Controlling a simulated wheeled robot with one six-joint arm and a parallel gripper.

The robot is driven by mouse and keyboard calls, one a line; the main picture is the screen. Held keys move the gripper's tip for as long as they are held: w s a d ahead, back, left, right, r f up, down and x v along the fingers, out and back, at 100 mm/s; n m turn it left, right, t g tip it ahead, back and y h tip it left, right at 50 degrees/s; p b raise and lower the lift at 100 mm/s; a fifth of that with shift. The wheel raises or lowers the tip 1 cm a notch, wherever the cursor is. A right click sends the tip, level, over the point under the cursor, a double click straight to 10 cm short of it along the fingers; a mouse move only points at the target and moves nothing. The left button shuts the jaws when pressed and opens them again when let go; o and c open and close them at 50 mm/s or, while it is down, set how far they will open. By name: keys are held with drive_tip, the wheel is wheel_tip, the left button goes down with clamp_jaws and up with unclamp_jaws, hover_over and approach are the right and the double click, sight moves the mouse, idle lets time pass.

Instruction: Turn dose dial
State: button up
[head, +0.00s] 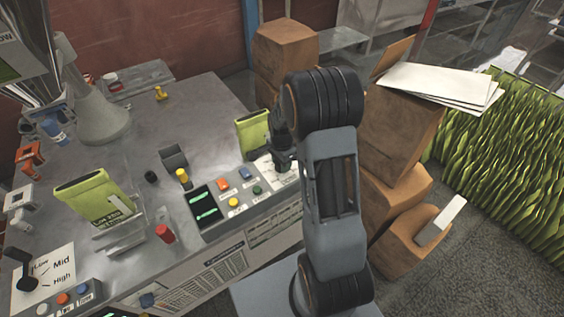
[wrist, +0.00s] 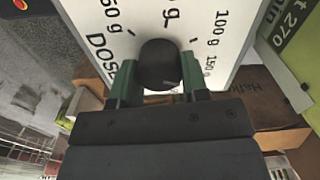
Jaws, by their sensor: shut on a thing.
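The dose dial (wrist: 160,62) is a round black knob on a white panel (wrist: 110,22) printed with "DOSE", "50 g", "100 g" and "150 g" marks in the wrist view. My gripper (wrist: 160,80) has its two green fingers on either side of the knob, shut on it. In the head view my gripper (head: 283,155) is at the right end of the machine table, over the white dial panel (head: 280,176). There my arm and gripper hide the knob. I cannot tell exactly which mark the dial points to.
A control panel (head: 213,221) with two green displays and several coloured buttons is left of the gripper. A green pouch (head: 253,134) stands close behind it. Stacked brown boxes (head: 393,130) are right of my arm. Another lever panel (head: 47,277) is at the lower left.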

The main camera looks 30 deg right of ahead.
idle(0.3)
drive_tip(key=o, duration=0.9)
drive_tip(key=shift+r, duration=0.1)
wheel_tip(320, 180, up, 14)
drive_tip(key=shift+f+p, duration=0.15)
drive_tip(key=shift+p, duration=0.9)
